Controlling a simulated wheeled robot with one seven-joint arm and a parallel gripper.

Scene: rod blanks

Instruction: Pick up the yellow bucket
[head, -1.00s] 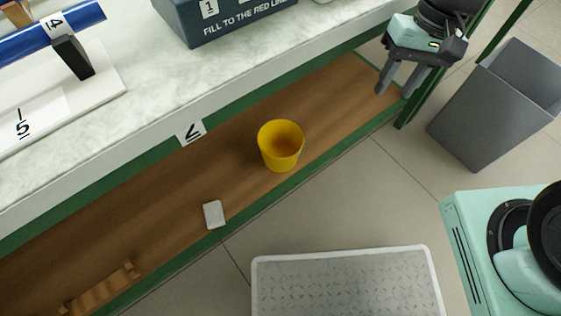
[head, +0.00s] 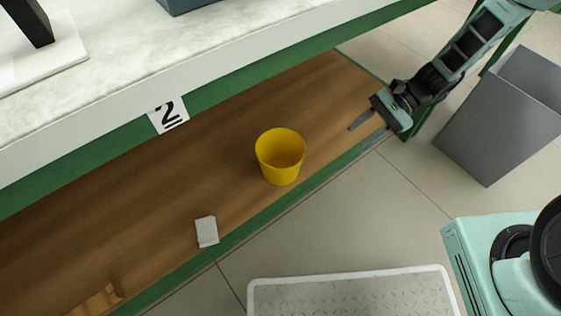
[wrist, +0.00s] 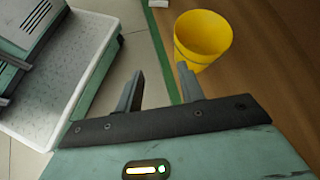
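The yellow bucket (head: 280,158) stands upright on the brown wooden lower shelf (head: 190,170), near its front edge. It looks empty. My gripper (head: 364,131) is at the right end of the shelf, low and to the right of the bucket, with its fingers pointing left. In the wrist view the bucket (wrist: 201,40) is ahead and to the right of my gripper (wrist: 160,80). The fingers are apart with nothing between them, and they do not touch the bucket.
A small light block (head: 207,231) lies on the shelf left of the bucket. A grey bin (head: 505,115) stands right.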

